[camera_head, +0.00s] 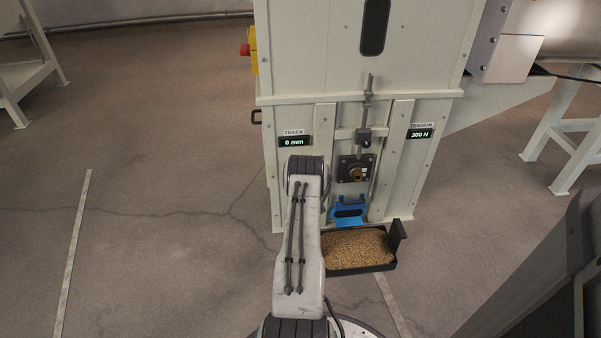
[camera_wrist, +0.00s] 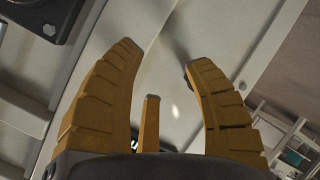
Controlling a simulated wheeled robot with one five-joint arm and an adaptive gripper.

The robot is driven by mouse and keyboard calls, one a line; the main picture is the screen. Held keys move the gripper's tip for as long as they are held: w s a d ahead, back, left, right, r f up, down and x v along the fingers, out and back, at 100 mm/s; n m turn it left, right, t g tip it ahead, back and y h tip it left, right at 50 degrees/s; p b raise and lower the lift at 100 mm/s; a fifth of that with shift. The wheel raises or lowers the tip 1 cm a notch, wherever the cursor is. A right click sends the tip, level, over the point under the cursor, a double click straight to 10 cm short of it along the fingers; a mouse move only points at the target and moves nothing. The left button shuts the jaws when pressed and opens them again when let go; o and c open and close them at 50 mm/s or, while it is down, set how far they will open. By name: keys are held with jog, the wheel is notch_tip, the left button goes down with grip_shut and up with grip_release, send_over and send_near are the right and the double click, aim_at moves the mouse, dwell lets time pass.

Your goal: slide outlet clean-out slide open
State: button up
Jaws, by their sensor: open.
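The outlet clean-out slide appears to be the blue plate with a dark slot (camera_head: 348,213), low on the front of the pale machine casing (camera_head: 318,50). It sits just above a tray of grain; I cannot tell its exact position in its guides. My gripper (camera_wrist: 163,58) is open in the wrist view, its yellow-brown fingers spread with nothing between them. Behind the fingers is a pale panel of the machine. The slide is not recognisable in the wrist view. In the head view my arm reaches to the left of the slide and hides the gripper.
A black tray of grain (camera_head: 358,249) lies on the floor under the slide. Above the slide is a dark bearing block (camera_head: 355,168) with a brass centre and a vertical threaded rod. Displays read 0 mm (camera_head: 294,142) and 300 N (camera_head: 420,134). Floor at left is clear.

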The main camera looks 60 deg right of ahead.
jog(key=shift+w+a+r+n+p, duration=0.15)
jog(key=shift+w+a+r+n, duration=0.2)
jog(key=shift+n, duration=0.3)
jog(key=shift+w+a+r+n+p, duration=0.2)
jog(key=shift+w+r+n, duration=0.15)
jog(key=shift+r+n, duration=0.3)
jog(key=shift+w+a+r+n+p, duration=0.15)
jog(key=shift+w+a+r+n, duration=0.15)
jog(key=shift+n, duration=0.4)
jog(key=shift+w+r, duration=0.1)
